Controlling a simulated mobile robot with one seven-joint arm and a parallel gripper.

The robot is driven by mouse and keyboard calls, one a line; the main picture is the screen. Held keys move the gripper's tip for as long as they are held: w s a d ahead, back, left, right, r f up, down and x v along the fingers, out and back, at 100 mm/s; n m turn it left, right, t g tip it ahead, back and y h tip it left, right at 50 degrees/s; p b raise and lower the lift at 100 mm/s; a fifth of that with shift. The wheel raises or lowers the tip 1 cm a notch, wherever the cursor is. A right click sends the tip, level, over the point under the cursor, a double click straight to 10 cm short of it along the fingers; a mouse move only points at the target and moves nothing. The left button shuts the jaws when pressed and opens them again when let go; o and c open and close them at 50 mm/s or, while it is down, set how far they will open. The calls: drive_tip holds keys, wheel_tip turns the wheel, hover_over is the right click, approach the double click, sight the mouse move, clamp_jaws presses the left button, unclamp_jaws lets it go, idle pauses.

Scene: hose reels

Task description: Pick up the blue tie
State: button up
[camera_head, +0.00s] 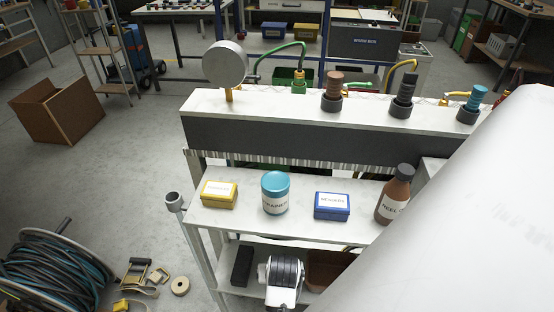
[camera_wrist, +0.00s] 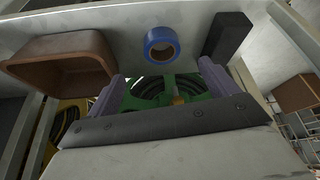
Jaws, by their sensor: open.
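In the wrist view a blue ring-shaped roll (camera_wrist: 149,53), the only thing there that fits the blue tie, lies on a pale shelf (camera_wrist: 195,22) between a brown bin and a black block. My gripper (camera_wrist: 162,70) is open, its two purple-grey fingers apart. In the picture the roll is just above the gap between the fingertips, and nothing is held. How far the fingers are from it is hard to tell. In the head view my wrist (camera_head: 285,280) is over the lower shelf; the roll and fingers are hidden there.
The brown bin (camera_wrist: 60,62) and black block (camera_wrist: 227,35) flank the roll. A green reel (camera_wrist: 190,88) shows past the fingers. The upper shelf (camera_head: 245,222) above carries a yellow box (camera_head: 219,195), teal can (camera_head: 275,194), blue box (camera_head: 332,207) and brown bottle (camera_head: 395,195).

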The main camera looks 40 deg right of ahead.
drive_tip(key=x, duration=0.9)
drive_tip(key=shift+w+d+f+p, duration=0.1)
drive_tip(key=shift+w+f+p, duration=0.2)
drive_tip(key=shift+w, duration=0.05)
drive_tip(key=c, duration=1.1)
drive_tip(key=shift+o, duration=0.2)
drive_tip(key=shift+r, duration=0.15)
